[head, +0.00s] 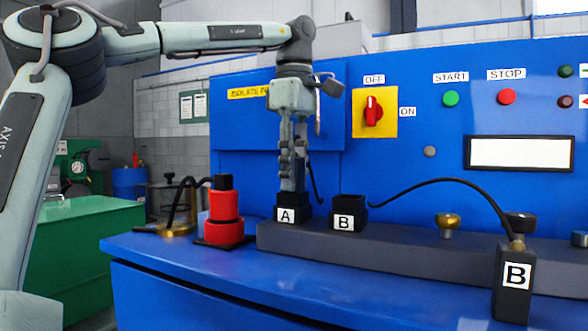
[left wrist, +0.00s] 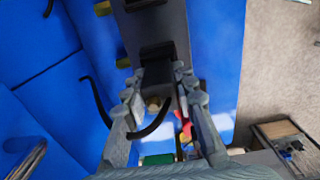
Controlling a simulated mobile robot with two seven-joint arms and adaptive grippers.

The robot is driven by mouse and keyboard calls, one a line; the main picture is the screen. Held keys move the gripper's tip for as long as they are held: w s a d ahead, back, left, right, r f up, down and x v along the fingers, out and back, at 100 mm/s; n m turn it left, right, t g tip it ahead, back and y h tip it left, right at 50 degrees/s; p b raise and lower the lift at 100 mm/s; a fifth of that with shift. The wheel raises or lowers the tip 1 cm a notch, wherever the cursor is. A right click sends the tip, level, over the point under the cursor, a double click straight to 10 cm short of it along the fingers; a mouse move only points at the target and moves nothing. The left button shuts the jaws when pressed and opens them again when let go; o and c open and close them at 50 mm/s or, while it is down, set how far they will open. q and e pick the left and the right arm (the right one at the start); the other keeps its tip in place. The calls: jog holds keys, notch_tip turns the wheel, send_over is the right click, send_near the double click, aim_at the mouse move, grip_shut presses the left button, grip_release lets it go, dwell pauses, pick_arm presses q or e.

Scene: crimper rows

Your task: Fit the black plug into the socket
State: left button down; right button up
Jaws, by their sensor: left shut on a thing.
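My left gripper (head: 292,188) points straight down over the socket block marked A (head: 286,214) on the dark grey rail. It is shut on a black plug, which shows between the fingers in the left wrist view (left wrist: 158,78) with a brass cable end and a black cable. In the head view the fingers mostly cover the plug, and I cannot tell how deep it sits in block A. A black socket marked B (head: 347,222), open at the top, stands just right of it. A second black plug-like block marked B (head: 514,280) stands at the front right, with a cable on top. My right gripper is not in view.
The grey rail (head: 400,252) runs along the blue bench. A red stack with a black top (head: 223,206) stands left of it. A brass knob (head: 447,224) is on the right. Behind is a blue panel with a red rotary switch (head: 373,111). Loose cables arch over the bench.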

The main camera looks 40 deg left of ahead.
pick_arm(q)
jog(key=shift+f, duration=0.35)
jog(key=c, duration=1.1)
grip_release()
jog(key=shift+c, duration=0.2)
jog(key=shift+r, duration=3.75)
